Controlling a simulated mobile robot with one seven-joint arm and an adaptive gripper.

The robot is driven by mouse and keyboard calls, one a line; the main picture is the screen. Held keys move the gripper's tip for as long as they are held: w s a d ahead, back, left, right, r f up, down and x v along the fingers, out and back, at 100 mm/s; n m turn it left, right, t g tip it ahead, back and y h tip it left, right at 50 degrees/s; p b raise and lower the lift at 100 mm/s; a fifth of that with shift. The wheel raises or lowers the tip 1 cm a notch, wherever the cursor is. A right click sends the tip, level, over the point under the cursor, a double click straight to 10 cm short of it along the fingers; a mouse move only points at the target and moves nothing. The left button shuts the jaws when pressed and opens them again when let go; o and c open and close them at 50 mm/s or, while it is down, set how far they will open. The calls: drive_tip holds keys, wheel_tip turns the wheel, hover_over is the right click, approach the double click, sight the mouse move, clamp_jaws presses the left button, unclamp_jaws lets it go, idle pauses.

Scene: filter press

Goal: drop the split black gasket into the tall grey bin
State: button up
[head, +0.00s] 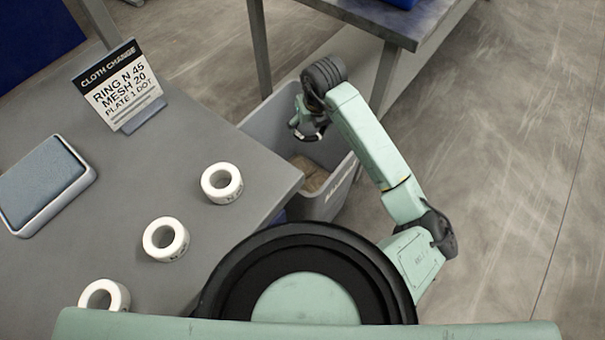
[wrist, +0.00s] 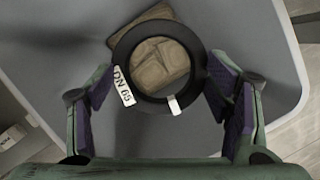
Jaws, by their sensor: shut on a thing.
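The black gasket (wrist: 148,103) is a ring with a white "DN 65" label and a small white mark on its lower right rim. In the wrist view my gripper (wrist: 160,84) is shut on it, with a finger at each side of the ring. In the head view my gripper (head: 308,128) hangs over the opening of the tall grey bin (head: 262,126), beside the table; the gasket is hard to make out there. The bin's grey inside (wrist: 245,40) fills much of the wrist view, and brown pieces (wrist: 160,66) lie at its bottom, seen through the ring.
The grey table (head: 130,185) at left holds several white rings, including one near its right edge (head: 222,183). A sign (head: 120,90) and a blue-topped grey device (head: 45,185) also stand there. Another table (head: 375,15) is behind the bin. Floor at right is clear.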

drive_tip(key=o, duration=1.2)
drive_tip(key=v, duration=1.2)
